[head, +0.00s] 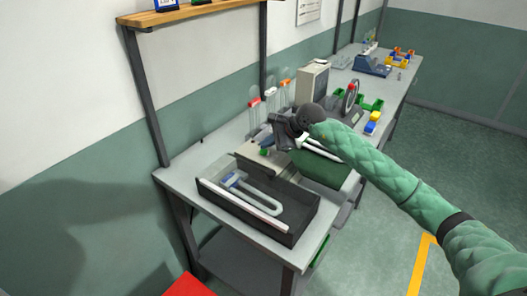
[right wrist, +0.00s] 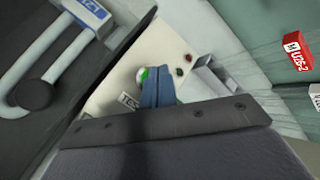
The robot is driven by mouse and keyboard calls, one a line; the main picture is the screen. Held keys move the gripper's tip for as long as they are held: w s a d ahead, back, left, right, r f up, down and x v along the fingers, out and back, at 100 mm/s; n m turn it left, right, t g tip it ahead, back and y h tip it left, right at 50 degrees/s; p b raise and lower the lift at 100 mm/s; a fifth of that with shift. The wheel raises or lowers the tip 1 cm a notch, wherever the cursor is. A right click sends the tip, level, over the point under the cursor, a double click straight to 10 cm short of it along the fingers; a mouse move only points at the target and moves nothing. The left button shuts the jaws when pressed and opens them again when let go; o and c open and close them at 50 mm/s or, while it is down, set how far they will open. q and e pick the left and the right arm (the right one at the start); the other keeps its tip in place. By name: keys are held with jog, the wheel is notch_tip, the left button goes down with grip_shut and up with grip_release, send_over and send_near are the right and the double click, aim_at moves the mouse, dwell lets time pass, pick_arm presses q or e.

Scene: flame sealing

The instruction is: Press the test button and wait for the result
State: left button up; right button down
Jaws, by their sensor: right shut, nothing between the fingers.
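The test button is green and sits on a beige panel (right wrist: 115,85); it shows in the right wrist view (right wrist: 144,74) and the head view (head: 264,152). A label (right wrist: 128,102), its text partly hidden, is beside it. My right gripper (head: 270,143) is shut and empty, over the panel. In the right wrist view its blue-grey fingertips (right wrist: 156,84) overlap part of the button; I cannot tell whether they touch it. My left gripper is not in view.
A black tray (head: 302,226) with a U-shaped tube (head: 262,206) stands at the near end of the grey bench. Glass tubes with red labels (head: 255,103) and a beige box (head: 312,82) stand behind.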

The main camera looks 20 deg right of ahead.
aim_at(267, 152)
jog(key=shift+f+b, duration=0.5)
jog(key=shift+b, duration=0.1)
dwell(0.7)
jog(key=shift+r, duration=0.95)
jog(key=shift+r, duration=0.1)
jog(key=shift+r, duration=2.9)
